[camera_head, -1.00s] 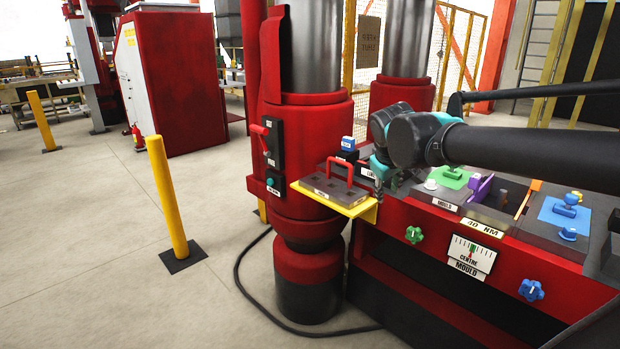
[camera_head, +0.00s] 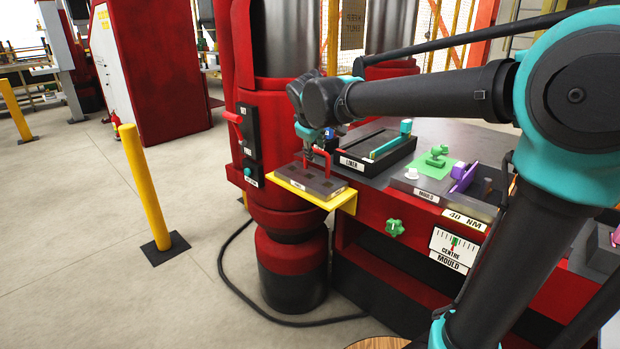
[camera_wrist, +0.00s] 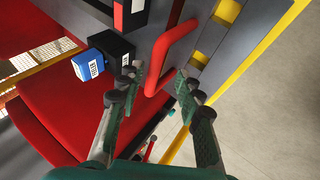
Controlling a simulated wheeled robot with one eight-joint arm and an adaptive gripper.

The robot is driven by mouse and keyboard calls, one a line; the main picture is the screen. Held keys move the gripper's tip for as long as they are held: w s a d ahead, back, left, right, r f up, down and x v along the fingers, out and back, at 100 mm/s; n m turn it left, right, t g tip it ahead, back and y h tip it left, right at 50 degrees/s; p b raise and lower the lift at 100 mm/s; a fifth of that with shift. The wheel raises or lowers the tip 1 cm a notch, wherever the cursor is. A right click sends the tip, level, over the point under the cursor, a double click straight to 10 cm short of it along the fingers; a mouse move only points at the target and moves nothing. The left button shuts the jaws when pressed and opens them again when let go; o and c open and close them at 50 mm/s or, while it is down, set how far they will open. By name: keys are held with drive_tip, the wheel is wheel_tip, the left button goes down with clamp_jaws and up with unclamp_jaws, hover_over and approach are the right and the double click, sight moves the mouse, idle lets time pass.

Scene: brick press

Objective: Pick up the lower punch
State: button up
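A grey plate (camera_head: 338,183) with dark square recesses and a red loop handle (camera_head: 328,164) lies on a yellow shelf (camera_head: 339,202) at the front of the red press; it looks like the lower punch, but its label is too small to read. My gripper (camera_head: 309,152) is over the plate, at the handle, pointing down. In the wrist view my gripper (camera_wrist: 158,82) is open, and the red handle (camera_wrist: 168,52) shows between and just beyond its fingertips. I cannot tell whether a finger touches it. The plate (camera_wrist: 212,45) shows beyond the handle.
The black liner tray (camera_head: 347,162) is right of the handle. The mould bench holds a green piece (camera_head: 436,157) and a purple piece (camera_head: 464,176). A yellow post (camera_head: 143,187) stands left.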

sight(317, 169)
drive_tip(key=shift+w+r+x, duration=0.1)
drive_tip(key=shift+w+x, duration=0.05)
drive_tip(key=shift+x, duration=1.55)
drive_tip(key=shift+w+r+x, duration=0.15)
drive_tip(key=shift+w+x, duration=0.05)
drive_tip(key=shift+x, duration=1.55)
drive_tip(key=shift+s, duration=0.1)
clamp_jaws()
